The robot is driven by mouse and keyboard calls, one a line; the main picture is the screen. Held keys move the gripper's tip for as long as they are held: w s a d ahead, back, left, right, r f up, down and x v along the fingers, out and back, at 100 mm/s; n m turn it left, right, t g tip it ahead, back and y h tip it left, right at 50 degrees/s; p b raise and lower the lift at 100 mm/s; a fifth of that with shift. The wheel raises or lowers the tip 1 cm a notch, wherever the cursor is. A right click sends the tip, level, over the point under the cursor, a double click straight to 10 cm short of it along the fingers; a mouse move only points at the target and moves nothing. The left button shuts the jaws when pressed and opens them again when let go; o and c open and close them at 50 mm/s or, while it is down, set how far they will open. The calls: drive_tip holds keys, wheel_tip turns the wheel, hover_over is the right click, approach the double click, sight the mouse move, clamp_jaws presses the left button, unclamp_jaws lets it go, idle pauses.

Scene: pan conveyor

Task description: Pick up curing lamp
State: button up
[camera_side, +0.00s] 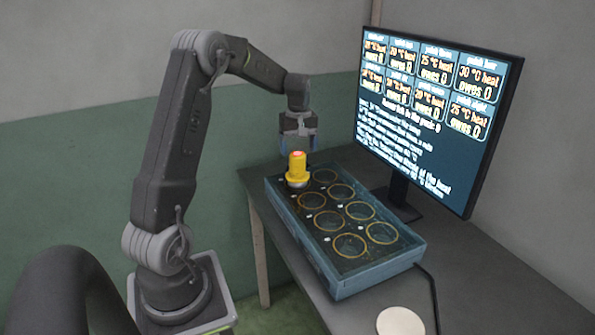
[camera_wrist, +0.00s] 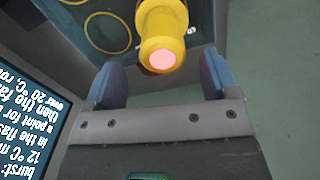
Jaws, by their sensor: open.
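The curing lamp (camera_side: 297,169) is a yellow cylinder with a wider base and a glowing pinkish top. It stands upright at the far left corner of the blue-framed tray (camera_side: 340,290). My gripper (camera_side: 299,146) is above the lamp, pointing down, with its blue fingers apart. In the wrist view the lamp (camera_wrist: 162,28) shows ahead of the two fingers, in line with the gap between them (camera_wrist: 160,78). The gripper is open and empty. The lamp's underside is hidden.
The tray has several yellow-ringed round spots on its dark top. A monitor (camera_side: 435,110) with text stands behind it on the right. A pale round disc (camera_side: 400,322) lies on the grey table (camera_side: 490,275) at the front. The table's right side is clear.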

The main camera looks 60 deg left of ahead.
sight(298, 163)
drive_tip(key=shift+s+f, duration=0.15)
drive_tip(key=shift+f, duration=2.95)
drive_tip(key=shift+c, duration=0.2)
drive_tip(key=c, duration=1)
drive_tip(key=shift+r, duration=0.1)
drive_tip(key=shift+c, duration=0.9)
drive_tip(key=shift+r, duration=0.1)
